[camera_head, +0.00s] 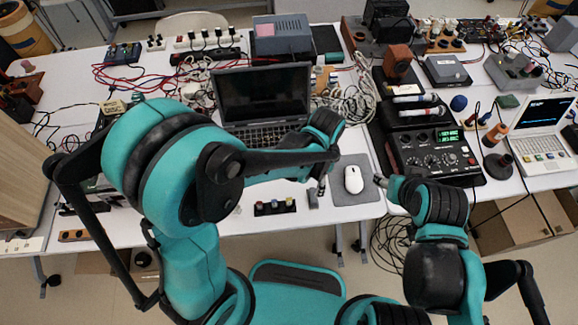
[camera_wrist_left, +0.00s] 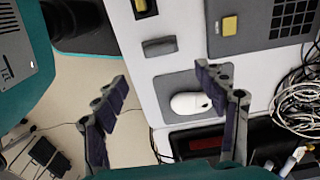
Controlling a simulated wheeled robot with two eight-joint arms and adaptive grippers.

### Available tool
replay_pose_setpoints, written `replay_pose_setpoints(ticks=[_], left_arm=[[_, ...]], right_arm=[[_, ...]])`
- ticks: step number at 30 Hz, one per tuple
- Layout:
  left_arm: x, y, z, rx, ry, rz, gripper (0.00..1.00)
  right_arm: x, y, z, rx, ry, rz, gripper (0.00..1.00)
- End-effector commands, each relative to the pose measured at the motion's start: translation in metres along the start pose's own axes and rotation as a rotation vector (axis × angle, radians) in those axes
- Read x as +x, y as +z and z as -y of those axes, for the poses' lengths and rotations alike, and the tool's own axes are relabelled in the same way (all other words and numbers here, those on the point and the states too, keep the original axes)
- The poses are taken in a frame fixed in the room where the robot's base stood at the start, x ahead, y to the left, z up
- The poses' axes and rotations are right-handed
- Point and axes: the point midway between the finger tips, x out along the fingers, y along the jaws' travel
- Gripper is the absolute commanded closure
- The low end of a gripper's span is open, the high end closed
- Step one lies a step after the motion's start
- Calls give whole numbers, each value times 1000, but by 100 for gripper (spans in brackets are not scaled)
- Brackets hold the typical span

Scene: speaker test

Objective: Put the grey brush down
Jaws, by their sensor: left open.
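A small dark grey block, which looks like the grey brush (camera_head: 313,199), lies on the white table just left of the grey mouse pad (camera_head: 369,192). In the left wrist view the grey brush (camera_wrist_left: 160,46) lies flat, beyond the fingertips and apart from both. My left gripper (camera_head: 322,184) hangs over the table's front part near the brush. In the left wrist view my left gripper (camera_wrist_left: 160,78) has its fingers spread wide with nothing between them. My right gripper (camera_head: 381,182) is by the mouse pad's right edge; its fingers are too small to read.
A white mouse (camera_head: 353,180) sits on the pad. An open black laptop (camera_head: 262,97) stands behind. A strip with coloured knobs (camera_head: 275,207) lies left of the brush. A black device with green digits (camera_head: 437,152) stands to the right. Cables (camera_head: 350,103) clutter the back.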

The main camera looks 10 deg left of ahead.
Motion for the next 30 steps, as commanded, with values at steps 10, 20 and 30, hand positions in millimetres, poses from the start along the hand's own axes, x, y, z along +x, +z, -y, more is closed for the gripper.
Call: replay_pose_setpoints(ticks=[10, 20, 30], left_arm=[[-59, 52, 16, -334, -114, -117, 28], [-127, 144, 15, -929, -304, -376, 28], [-143, 185, 6, -1210, -389, -533, 28]], right_arm=[[0, 0, 0, 0, 0, 0, 49], [0, 0, 0, 0, 0, 0, 49], [0, 0, 0, 0, 0, 0, 49]])
